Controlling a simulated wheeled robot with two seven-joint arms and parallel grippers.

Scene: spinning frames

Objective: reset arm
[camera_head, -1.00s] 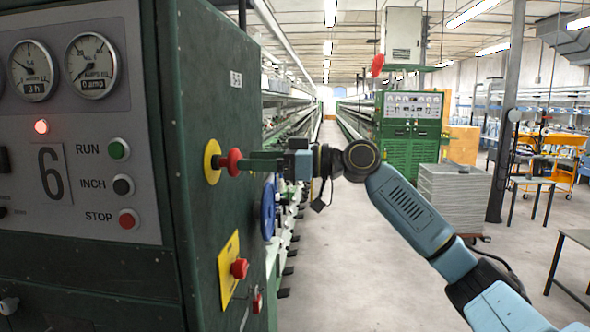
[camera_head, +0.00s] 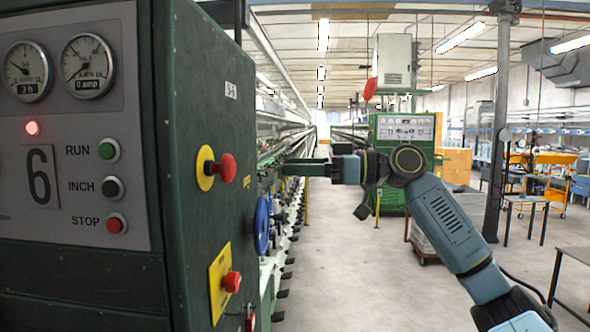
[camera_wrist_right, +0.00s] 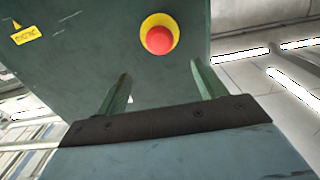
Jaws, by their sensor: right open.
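My right gripper (camera_head: 305,167) is open and empty in the head view, its fingers pointing left. It is apart from the machine's side panel, to the right of the upper red button. In the right wrist view the two green fingers (camera_wrist_right: 160,90) stand apart with nothing between them. The red button on its yellow disc (camera_wrist_right: 159,38) lies beyond the fingertips there. The same red button (camera_head: 224,168) sticks out from the dark green cabinet (camera_head: 205,60) in the head view. My left gripper is not in view.
A second red button (camera_head: 232,281) on a yellow plate and a blue wheel (camera_head: 262,225) are on the cabinet's side. The gauge panel (camera_head: 75,120) has RUN, INCH and STOP buttons. A clear aisle floor (camera_head: 335,270) lies below my right arm. Tables stand at the right.

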